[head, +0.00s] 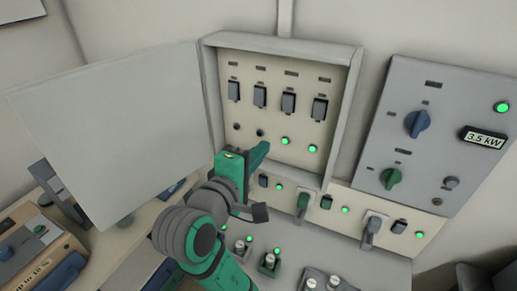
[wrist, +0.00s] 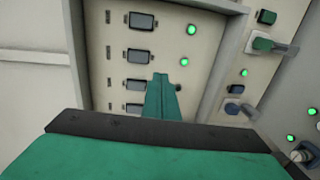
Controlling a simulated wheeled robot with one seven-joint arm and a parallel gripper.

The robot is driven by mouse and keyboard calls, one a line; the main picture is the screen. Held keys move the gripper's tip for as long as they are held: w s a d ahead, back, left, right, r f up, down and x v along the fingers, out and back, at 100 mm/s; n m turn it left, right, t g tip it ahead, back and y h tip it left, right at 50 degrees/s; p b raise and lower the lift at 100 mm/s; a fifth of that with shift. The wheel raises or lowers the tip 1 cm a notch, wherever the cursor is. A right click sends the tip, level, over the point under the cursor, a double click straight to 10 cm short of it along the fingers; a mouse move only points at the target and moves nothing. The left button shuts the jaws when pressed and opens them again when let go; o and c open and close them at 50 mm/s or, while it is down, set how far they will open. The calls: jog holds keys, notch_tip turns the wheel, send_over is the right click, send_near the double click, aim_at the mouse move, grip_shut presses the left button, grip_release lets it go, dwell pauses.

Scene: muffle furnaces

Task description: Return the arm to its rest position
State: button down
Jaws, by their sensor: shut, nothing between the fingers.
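My gripper (head: 259,151) is green and shut, with nothing between its fingers. In the head view its tip is in front of the lower part of an open breaker box (head: 235,73), near the row of small indicators. In the wrist view my gripper (wrist: 161,80) points at the panel, its tip near a dark round indicator. I cannot tell whether it touches the panel. My arm reaches up from the bottom of the head view, well extended toward the wall.
The box's grey door (head: 110,125) hangs open at the left, close to my arm. A grey control panel (head: 440,110) with blue and green knobs and a "3.5 kW" display is at right. Plugs sit in a socket strip (head: 340,195) below the box. Equipment stands at lower left.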

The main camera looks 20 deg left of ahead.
jog(key=shift+a, duration=0.1)
notch_tip(320, 180, down, 17)
jog(key=d+m+y, duration=0.2)
jog(key=d+m, duration=0.1)
jog(key=s+d+f+m+g, duration=0.1)
jog(key=s+d+f+m, duration=0.15)
jog(key=f, duration=0.35)
jog(key=s+d+f+m, duration=0.1)
jog(key=s+d+f, duration=0.1)
jog(key=s+f, duration=0.3)
jog(key=s+d+f+m, duration=0.2)
jog(key=s+d+m, duration=0.1)
jog(key=s, duration=0.5)
jog(key=s+d+f+m, duration=0.3)
jog(key=s+d+m, duration=0.1)
jog(key=s, duration=0.5)
jog(key=s+d+f+m+h, duration=0.1)
jog(key=s+d+f+m, duration=0.2)
jog(key=s, duration=0.5)
jog(key=shift+s+d+m, duration=0.25)
jog(key=shift+d+m, duration=0.2)
jog(key=shift+d, duration=0.5)
